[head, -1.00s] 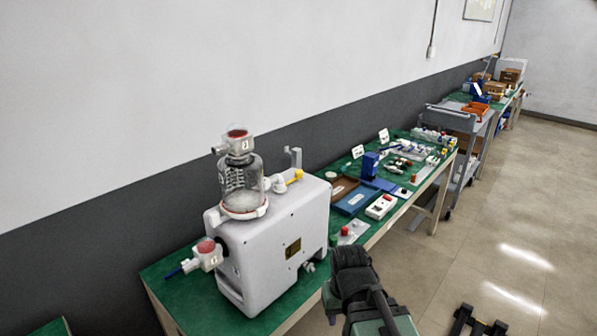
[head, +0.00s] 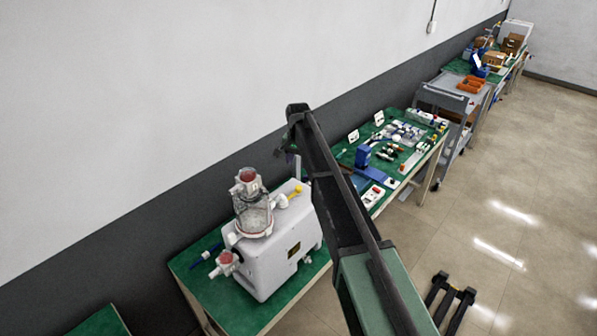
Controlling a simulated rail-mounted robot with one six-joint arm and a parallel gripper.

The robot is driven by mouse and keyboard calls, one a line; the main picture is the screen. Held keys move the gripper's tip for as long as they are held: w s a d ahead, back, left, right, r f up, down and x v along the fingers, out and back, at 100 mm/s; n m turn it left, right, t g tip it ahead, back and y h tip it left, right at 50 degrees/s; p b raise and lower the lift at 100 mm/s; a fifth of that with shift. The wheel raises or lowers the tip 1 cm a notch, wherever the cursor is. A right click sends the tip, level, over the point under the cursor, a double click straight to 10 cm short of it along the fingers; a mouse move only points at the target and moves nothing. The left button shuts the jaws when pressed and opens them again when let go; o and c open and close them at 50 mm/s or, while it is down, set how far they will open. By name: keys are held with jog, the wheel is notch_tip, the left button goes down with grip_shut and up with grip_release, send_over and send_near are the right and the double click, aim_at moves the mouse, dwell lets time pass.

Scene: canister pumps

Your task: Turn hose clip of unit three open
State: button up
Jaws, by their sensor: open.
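The white canister pump (head: 275,258) stands on the near green bench. A clear jar (head: 252,215) with a red-topped cap (head: 247,176) sits on it, and a second red-and-white fitting (head: 227,260) is at its front left. A yellow piece (head: 297,189) sits on the white spout at the top right; I cannot tell whether it is the hose clip or how it is turned. The unit number is too small to read. My gripper (head: 288,154) hangs from the raised arm behind and above the pump, apart from it. It is open, small and dark, its fingers hardly distinguishable.
The grey-white wall runs close behind the bench. My arm hides part of the bench right of the pump. A second bench (head: 437,151) holds blue trays and small parts, with a grey cart (head: 447,98) beyond. The floor at the right is clear except for a dark pallet-jack-like object (head: 450,297).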

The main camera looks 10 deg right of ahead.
aim_at(299, 186)
jog(key=f+b, duration=1.1)
jog(key=shift+s, duration=0.35)
jog(key=shift+r, duration=0.1)
jog(key=c, duration=0.9)
